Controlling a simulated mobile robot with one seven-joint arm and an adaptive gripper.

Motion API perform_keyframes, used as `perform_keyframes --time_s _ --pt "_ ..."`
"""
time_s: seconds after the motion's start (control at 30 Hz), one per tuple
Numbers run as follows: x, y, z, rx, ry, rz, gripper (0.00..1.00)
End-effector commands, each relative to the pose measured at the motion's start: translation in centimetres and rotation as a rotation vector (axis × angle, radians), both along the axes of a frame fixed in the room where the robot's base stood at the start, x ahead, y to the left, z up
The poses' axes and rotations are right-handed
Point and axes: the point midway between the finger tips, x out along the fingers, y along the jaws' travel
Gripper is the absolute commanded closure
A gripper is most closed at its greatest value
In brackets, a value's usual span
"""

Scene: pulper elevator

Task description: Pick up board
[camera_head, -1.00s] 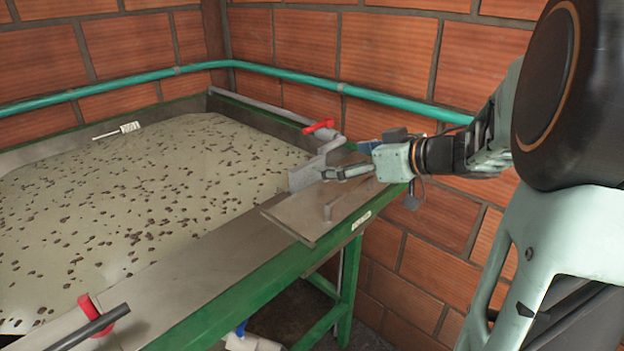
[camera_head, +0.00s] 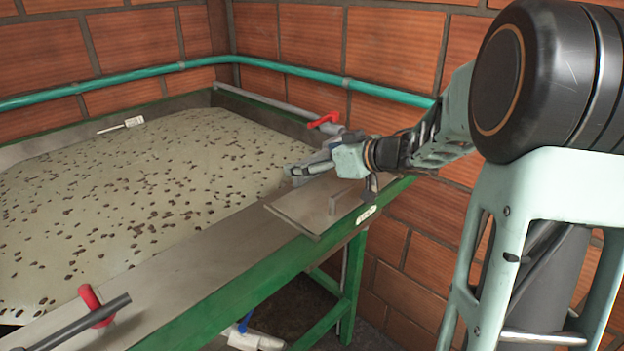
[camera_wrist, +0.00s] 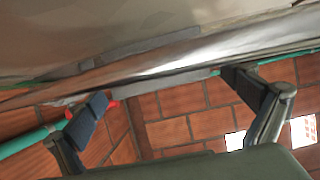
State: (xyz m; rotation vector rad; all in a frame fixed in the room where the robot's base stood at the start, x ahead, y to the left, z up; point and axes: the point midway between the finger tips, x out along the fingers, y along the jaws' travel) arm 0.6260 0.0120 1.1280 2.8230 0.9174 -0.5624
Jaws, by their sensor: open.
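My gripper (camera_head: 298,171) is just above and beyond the board's far side, pointing left, apart from the handle. In the wrist view my gripper (camera_wrist: 165,88) has its two fingers spread wide with nothing clearly between them. I cannot tell the board apart from the other grey surfaces there.
A tank (camera_head: 150,190) full of pale liquid with dark beans fills the left. A red valve handle (camera_head: 324,119) and a teal pipe (camera_head: 290,70) run behind my gripper along brick walls. A red-collared rod (camera_head: 95,308) is at front left. Floor shows at lower right.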

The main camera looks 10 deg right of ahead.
Motion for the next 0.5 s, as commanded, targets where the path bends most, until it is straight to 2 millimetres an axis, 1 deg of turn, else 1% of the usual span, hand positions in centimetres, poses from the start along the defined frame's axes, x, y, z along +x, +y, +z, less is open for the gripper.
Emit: perform_keyframes --time_s 0.13,0.5 --pt "-0.02 0.00 0.05 0.000 0.000 0.000 0.03" --pt "-0.02 -0.02 0.07 0.000 0.000 0.000 0.43"
